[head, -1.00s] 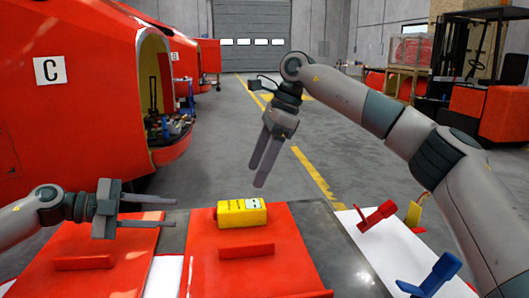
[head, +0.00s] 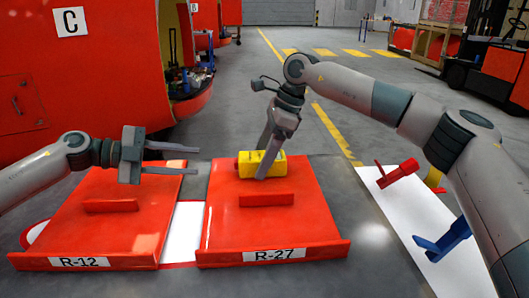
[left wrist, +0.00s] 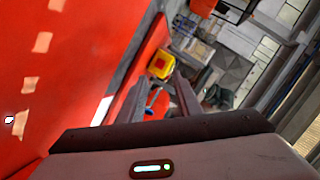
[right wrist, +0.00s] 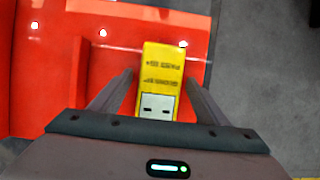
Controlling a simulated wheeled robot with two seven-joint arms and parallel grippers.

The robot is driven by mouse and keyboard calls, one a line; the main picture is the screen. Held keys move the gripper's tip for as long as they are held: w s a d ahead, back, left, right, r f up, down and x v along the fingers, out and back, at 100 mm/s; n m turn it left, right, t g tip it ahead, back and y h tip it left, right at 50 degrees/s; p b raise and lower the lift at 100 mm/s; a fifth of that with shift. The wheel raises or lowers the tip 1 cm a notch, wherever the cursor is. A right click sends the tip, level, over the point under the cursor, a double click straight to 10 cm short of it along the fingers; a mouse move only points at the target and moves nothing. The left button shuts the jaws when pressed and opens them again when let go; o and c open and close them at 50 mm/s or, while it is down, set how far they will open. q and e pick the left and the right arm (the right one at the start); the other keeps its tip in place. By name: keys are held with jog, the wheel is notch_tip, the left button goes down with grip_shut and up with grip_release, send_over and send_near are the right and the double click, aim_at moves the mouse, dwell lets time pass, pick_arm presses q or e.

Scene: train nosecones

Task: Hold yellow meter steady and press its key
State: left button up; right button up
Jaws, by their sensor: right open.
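The yellow meter (head: 258,163) lies near the far edge of the red R-27 panel (head: 285,222). Its dark lettering and pale end face show in the right wrist view (right wrist: 160,85). A red part, possibly the key, shows at its left end. My right gripper (head: 264,160) is open and points down at the meter, its fingers on either side of it in the right wrist view (right wrist: 160,88); contact cannot be told. My left gripper (head: 190,158) is open and empty over the R-12 panel, left of the meter, pointing right. The left wrist view shows the meter (left wrist: 161,65) beyond its fingers.
The red R-12 panel (head: 125,240) lies to the left on the grey table (head: 345,200). A red clamp-like tool (head: 396,174) and a blue one (head: 442,238) lie on a white sheet (head: 405,215) at right. Each panel has a raised red handle strip.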

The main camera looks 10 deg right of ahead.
jog(key=c, duration=1.4)
pick_arm(q)
grip_shut()
pick_arm(e)
jog(key=shift+f, duration=0.1)
jog(key=shift+s+f, duration=0.1)
jog(key=shift+f, duration=0.05)
dwell(1.0)
